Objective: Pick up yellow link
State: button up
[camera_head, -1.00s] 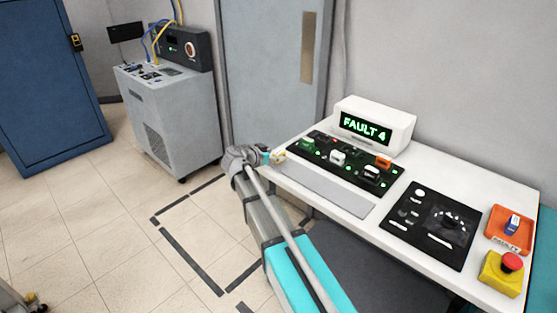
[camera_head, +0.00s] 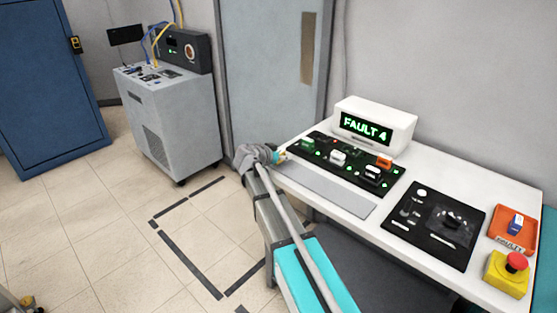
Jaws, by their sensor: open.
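A small pale-yellow piece (camera_head: 283,156), possibly the yellow link, shows at the left end of the black link board (camera_head: 322,168). It is mostly hidden by my gripper (camera_head: 277,157), which is right at it. My gripper is open; it is too small here to tell whether its fingers are around the piece or touch it. On the board also sit a green link (camera_head: 308,144), a white link (camera_head: 338,158), a black-and-white link (camera_head: 372,173) and an orange link (camera_head: 384,162).
A white display box reading FAULT 4 (camera_head: 374,128) stands behind the board. A grey strip (camera_head: 325,190) lies in front. To the right are a black dial panel (camera_head: 432,226), an orange tray (camera_head: 502,217) with a blue-and-white piece, and a red stop button (camera_head: 516,262).

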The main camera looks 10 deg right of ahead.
jog(key=shift+c, duration=0.2)
dwell(0.3)
grip_shut()
